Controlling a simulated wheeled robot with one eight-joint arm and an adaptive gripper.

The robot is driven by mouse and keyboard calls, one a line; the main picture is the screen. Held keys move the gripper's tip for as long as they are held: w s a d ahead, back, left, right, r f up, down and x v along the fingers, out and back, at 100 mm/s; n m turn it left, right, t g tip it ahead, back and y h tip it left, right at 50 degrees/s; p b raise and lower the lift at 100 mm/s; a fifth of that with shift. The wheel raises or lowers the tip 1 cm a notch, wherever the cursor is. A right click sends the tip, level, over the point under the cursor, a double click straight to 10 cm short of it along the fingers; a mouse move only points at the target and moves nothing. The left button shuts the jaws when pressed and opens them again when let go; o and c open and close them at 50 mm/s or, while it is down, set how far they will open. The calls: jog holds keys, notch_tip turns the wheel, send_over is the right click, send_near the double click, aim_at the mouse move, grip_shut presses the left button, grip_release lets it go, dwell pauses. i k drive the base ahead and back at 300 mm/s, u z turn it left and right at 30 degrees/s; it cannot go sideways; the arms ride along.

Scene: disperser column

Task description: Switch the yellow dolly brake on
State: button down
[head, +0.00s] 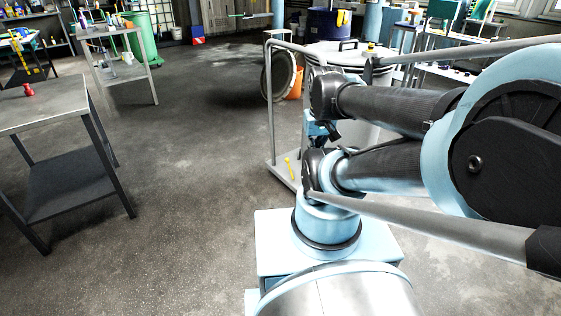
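The dolly (271,110) is a pale metal frame with a tall push handle, standing behind my arm in the middle of the head view. A small yellow lever (289,168), which looks like the brake, sits low at the dolly's left front corner. It looks roughly upright. A large light-grey lidded drum (340,58) stands on the dolly, partly hidden by my arm. My gripper (333,131) seems to be the small dark shape between my arm links, to the right of and above the lever. Its fingers cannot be made out, and it appears apart from the lever.
A metal table (45,105) with a red item (28,90) stands at the left. A round lid or ring (278,76) and an orange bucket (295,84) are beside the dolly. The floor (180,180) between table and dolly is clear. Shelves and a green bin (143,38) stand behind.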

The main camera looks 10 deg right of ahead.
aim_at(286, 159)
jog(key=u, duration=0.9)
jog(key=i, duration=0.95)
jog(key=z, duration=0.05)
